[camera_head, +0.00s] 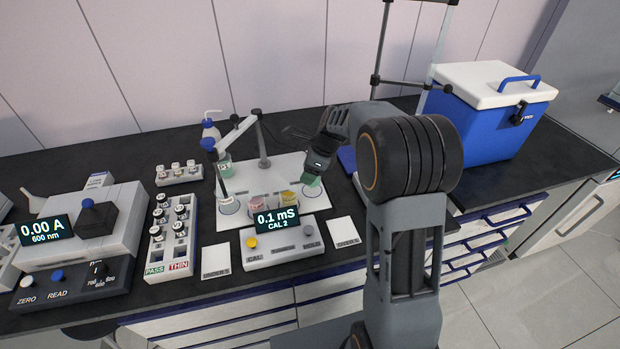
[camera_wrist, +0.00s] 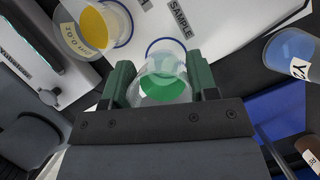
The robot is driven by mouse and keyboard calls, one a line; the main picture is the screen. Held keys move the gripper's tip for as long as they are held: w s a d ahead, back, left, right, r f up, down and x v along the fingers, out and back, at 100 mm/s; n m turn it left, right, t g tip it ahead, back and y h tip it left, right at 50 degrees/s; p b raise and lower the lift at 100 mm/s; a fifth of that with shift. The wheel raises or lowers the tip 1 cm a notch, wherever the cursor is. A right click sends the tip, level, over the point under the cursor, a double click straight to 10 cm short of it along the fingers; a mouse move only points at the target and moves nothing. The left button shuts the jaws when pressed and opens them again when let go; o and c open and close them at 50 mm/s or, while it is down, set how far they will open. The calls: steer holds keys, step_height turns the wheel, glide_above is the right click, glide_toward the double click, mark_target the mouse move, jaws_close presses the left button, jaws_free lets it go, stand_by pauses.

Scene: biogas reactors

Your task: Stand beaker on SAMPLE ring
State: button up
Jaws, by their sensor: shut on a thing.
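My gripper (camera_wrist: 161,82) is shut on a clear beaker (camera_wrist: 160,92) holding green liquid. In the head view my gripper (camera_head: 318,168) is over the right part of the white mat (camera_head: 310,208), with the green beaker (camera_head: 309,181) below it. In the wrist view the blue SAMPLE ring (camera_wrist: 166,42) shows just beyond the beaker, beside the printed word SAMPLE. The beaker's body hides part of the ring. I cannot tell whether the beaker's base touches the mat.
A yellow-filled beaker (camera_head: 288,199) and a pink-filled one (camera_head: 256,203) stand behind the meter (camera_head: 279,243), which reads 0.1 mS. A jointed probe stand (camera_head: 262,140) rises at the back of the mat. A blue-filled vessel (camera_wrist: 290,50) lies right in the wrist view.

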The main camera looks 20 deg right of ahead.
steer(key=shift+w+d+f, duration=0.1)
steer(key=shift+d+f, duration=0.05)
steer(key=shift+f, duration=1.5)
steer(key=shift+f, duration=0.1)
steer(key=o, duration=1)
steer(key=v, duration=1.1)
steer(key=s+a+n+h, duration=0.1)
steer(key=s+n, duration=0.6)
steer(key=s+a+n+t+h, duration=0.1)
steer(key=s+n, duration=0.6)
steer(key=n, duration=0.1)
steer(key=s+a+n+h, duration=0.1)
steer(key=s+n+h, duration=0.1)
steer(key=s+n, duration=0.5)
steer(key=shift+s+a+f+n+t+p, duration=0.15)
steer(key=shift+s+n+t+p, duration=0.15)
steer(key=shift+s+t, duration=0.15)
